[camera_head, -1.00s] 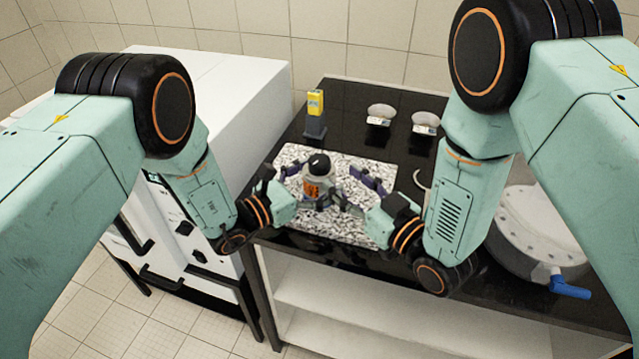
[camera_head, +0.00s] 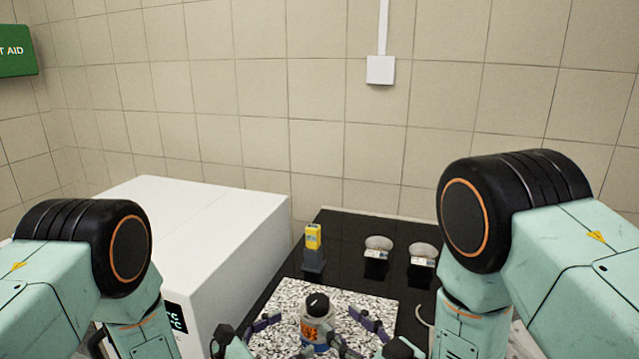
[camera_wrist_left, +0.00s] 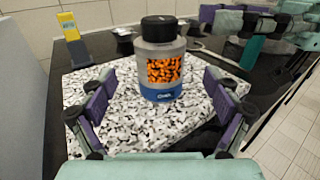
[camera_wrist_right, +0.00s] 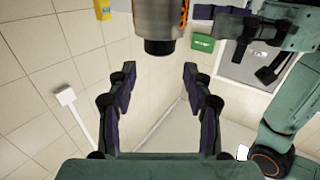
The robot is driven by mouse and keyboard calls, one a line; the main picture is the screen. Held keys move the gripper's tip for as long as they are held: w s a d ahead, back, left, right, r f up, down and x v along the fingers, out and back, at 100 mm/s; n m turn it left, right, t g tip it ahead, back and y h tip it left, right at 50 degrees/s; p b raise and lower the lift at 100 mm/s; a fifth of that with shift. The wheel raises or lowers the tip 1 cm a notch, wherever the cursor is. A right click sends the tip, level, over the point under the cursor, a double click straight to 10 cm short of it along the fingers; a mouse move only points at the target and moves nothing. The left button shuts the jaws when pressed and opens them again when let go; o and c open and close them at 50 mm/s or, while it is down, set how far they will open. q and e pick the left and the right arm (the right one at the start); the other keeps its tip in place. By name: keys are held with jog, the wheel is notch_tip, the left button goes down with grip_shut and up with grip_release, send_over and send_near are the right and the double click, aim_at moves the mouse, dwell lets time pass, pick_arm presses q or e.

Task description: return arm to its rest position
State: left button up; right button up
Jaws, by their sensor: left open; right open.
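My left gripper (camera_wrist_left: 158,110) is open in the left wrist view. A jar (camera_wrist_left: 161,60) with a black lid, an orange patterned label and a blue base band stands upright on a speckled slab (camera_wrist_left: 130,125), just beyond the fingertips and apart from them. In the head view the jar (camera_head: 317,322) stands between the fingers of both grippers. My right gripper (camera_wrist_right: 150,85) is open and empty in the right wrist view. The jar (camera_wrist_right: 158,25) shows there upside down, beyond its fingertips. In the head view both wrists are partly cut off at the bottom edge.
A yellow-topped device (camera_head: 313,245) stands behind the slab on the black counter (camera_head: 340,235). Two small pale dishes on stands (camera_head: 378,246) (camera_head: 423,254) are at the back right. A large white cabinet (camera_head: 220,235) is at left. A tiled wall closes the back.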

aim_at(334, 308)
pick_arm(q)
jog(key=x, duration=1.1)
jog(key=shift+d, duration=0.15)
jog(key=shift+w+d+f, duration=0.1)
jog(key=shift+w, duration=0.05)
pick_arm(e)
jog(key=shift+x, duration=1.85)
jog(key=shift+d, duration=0.15)
